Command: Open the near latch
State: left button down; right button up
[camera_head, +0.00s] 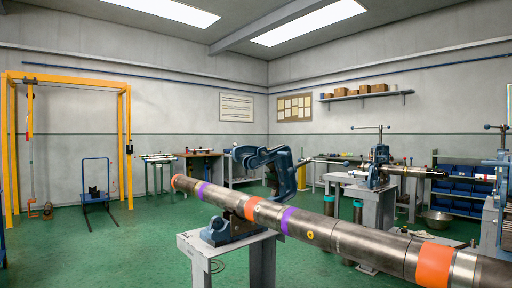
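The nearest pipe vise has a blue base (232,227) on a grey stand (207,248) at the centre. Its blue upper yoke (284,168) is tilted over to the side, with a thin screw rod pointing right. A long grey pipe (372,243) with orange and purple bands lies across this vise and runs to the lower right edge. The latch is too small to make out apart from the other blue parts. Neither of my grippers shows.
A second vise (380,165) stands upright on a grey bench behind, and part of another blue vise (503,160) shows at the right edge. A yellow gantry frame (128,145) and a blue cart (96,196) stand at left. Green floor (120,255) is clear at front left.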

aim_at(238, 152)
jog(key=i+j, duration=0.2)
jog(key=j, duration=0.2)
jog(key=i+j, duration=0.2)
jog(key=j, duration=0.15)
jog(key=i+u, duration=0.15)
jog(key=u, duration=0.2)
jog(key=i+u, duration=0.2)
jog(key=u, duration=0.15)
jog(key=i+l+u, duration=0.15)
jog(key=u, duration=0.15)
